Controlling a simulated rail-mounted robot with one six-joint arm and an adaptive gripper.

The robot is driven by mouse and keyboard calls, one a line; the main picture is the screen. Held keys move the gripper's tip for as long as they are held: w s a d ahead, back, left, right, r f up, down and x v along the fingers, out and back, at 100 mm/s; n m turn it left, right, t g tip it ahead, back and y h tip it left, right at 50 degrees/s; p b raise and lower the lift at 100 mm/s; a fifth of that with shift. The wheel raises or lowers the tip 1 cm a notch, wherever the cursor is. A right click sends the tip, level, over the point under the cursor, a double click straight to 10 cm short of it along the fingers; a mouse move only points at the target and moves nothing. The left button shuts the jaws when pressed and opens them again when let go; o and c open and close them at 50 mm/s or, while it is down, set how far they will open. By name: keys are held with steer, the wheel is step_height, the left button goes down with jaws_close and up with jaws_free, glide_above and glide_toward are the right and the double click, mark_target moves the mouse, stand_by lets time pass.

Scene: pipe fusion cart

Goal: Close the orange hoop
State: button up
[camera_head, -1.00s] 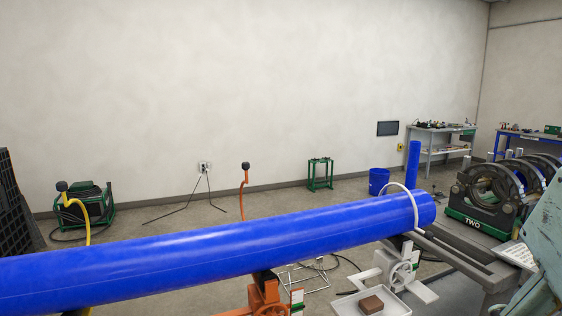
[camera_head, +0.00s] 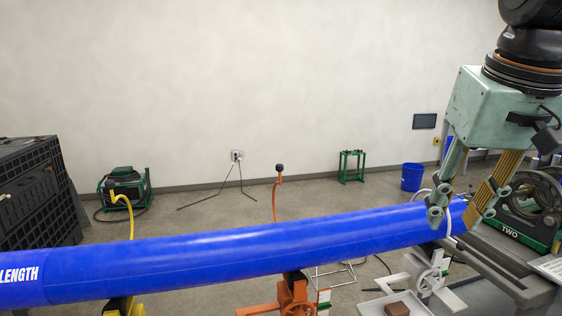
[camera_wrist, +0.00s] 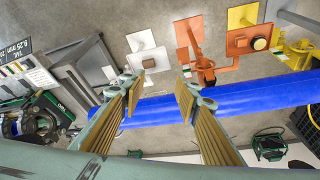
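The orange hoop (camera_head: 275,198) stands upright and open behind the blue pipe (camera_head: 230,250), with a dark knob at its top. Its orange stand (camera_head: 290,298) is under the pipe and also shows in the wrist view (camera_wrist: 205,65); I cannot make out the hoop itself there. My gripper (camera_head: 455,213) points down near the pipe's right end, well to the right of the orange hoop. In the wrist view my gripper's fingers (camera_wrist: 161,75) are apart with nothing between them.
A white hoop (camera_head: 449,218) arches over the pipe's right end, close to my gripper. A yellow hoop (camera_head: 130,215) stands open to the left. A green-and-black fusion machine (camera_head: 530,205) is at the right. Space above the pipe's middle is clear.

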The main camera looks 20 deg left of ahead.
steer(key=w+a+r+n+p, duration=0.1)
steer(key=w+a+r+p, duration=0.35)
steer(key=w+a, duration=0.55)
steer(key=n+y+p, duration=0.2)
steer(key=n+p, duration=0.2)
steer(key=p, duration=0.7)
glide_above(279, 165)
steer(key=s+d, duration=0.3)
steer(key=f, duration=0.1)
steer(key=shift+a+f, duration=0.1)
steer(key=shift+f, duration=0.1)
steer(key=shift+g, duration=0.3)
steer(key=shift+x, duration=6.85)
steer(key=shift+c, duration=0.2)
jaws_close()
